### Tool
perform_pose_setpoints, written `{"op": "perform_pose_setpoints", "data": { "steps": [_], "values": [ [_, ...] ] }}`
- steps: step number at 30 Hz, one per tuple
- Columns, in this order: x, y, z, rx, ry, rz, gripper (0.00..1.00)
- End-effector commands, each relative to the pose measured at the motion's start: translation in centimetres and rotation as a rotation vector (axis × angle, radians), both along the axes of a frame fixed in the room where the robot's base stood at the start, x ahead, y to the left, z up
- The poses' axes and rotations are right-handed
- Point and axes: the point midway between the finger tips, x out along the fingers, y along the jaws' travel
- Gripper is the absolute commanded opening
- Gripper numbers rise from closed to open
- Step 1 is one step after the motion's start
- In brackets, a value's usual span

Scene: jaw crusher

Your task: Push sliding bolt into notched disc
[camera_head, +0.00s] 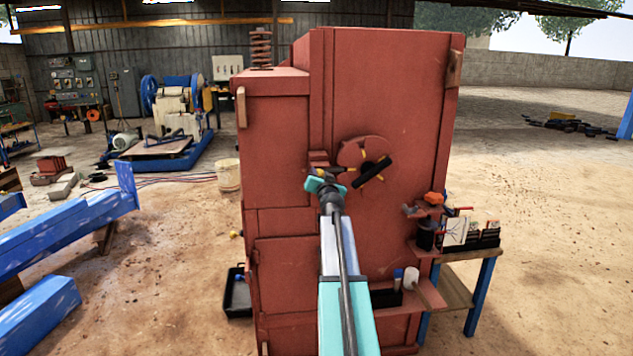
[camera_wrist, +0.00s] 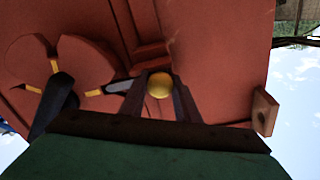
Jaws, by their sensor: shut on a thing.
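The notched disc (camera_head: 360,154) is a red round plate on the front of the red crusher, with yellow-marked notches and a black bar handle (camera_head: 372,170) across it. In the wrist view the disc (camera_wrist: 88,62) is at left, with the handle (camera_wrist: 52,103) below. My gripper (camera_head: 322,182) is left of the disc. In the wrist view its dark fingers stand either side of a yellow ball knob (camera_wrist: 160,85), shut on it. The grey sliding bolt (camera_wrist: 118,87) points from there toward a yellow-marked notch. Whether its tip is inside the notch I cannot tell.
A small table (camera_head: 458,290) with tools and boxes stands right of the crusher (camera_head: 390,90). A black tray (camera_head: 238,293) lies on the floor at left. Blue beams (camera_head: 65,230) lie farther left. A red ledge (camera_wrist: 152,53) lies close beyond the knob.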

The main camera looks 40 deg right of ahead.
Motion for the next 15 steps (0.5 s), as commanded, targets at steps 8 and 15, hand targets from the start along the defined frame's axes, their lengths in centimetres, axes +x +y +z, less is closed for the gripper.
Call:
{"op": "perform_pose_setpoints", "data": {
  "steps": [8,15],
  "values": [
    [-0.1,-0.12,0.28,-0.004,-0.003,-0.004,0.0],
    [0.08,0.13,0.24,-0.004,-0.002,-0.001,0.48]
  ]
}}
